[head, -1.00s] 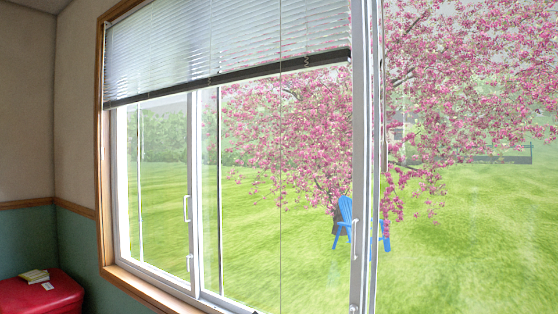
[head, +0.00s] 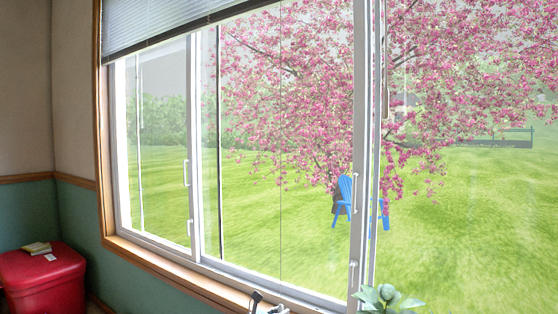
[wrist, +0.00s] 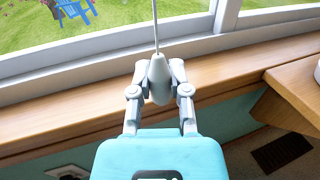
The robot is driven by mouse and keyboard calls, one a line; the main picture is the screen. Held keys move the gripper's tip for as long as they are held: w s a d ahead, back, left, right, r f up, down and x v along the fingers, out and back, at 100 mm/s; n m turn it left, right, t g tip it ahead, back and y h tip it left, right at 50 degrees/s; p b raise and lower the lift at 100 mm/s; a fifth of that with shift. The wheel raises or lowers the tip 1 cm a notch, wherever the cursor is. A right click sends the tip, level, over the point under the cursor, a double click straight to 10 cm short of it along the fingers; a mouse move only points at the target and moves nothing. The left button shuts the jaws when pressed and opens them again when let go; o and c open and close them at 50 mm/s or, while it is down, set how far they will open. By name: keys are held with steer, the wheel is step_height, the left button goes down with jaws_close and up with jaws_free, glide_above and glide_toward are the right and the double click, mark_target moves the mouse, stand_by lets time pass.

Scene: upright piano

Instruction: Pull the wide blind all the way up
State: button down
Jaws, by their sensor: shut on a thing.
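The wide blind (head: 160,25) hangs in the upper left of the head view, with pale slats and a dark bottom rail. Its top is cut off by the picture, and the window below the rail is bare. In the wrist view my gripper (wrist: 159,80) is shut on a grey, teardrop-shaped cord pull (wrist: 158,72). A thin cord (wrist: 155,30) runs straight up from it. The pull sits between the two fingers, in front of the window sill. I cannot make out my gripper clearly in the head view.
The wooden sill (wrist: 70,115) runs just behind my gripper. A wooden surface (wrist: 300,85) juts in at the right. A red box (head: 45,285) with books stands at the far left, and a leafy plant (head: 388,299) shows at the bottom of the head view.

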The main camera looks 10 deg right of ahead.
step_height(320, 180, down, 9)
steer(key=b, duration=0.9)
stand_by(0.4)
steer(key=shift+c, duration=2.2)
jaws_free()
steer(key=shift+a, duration=0.1)
steer(key=shift+v, duration=2.45)
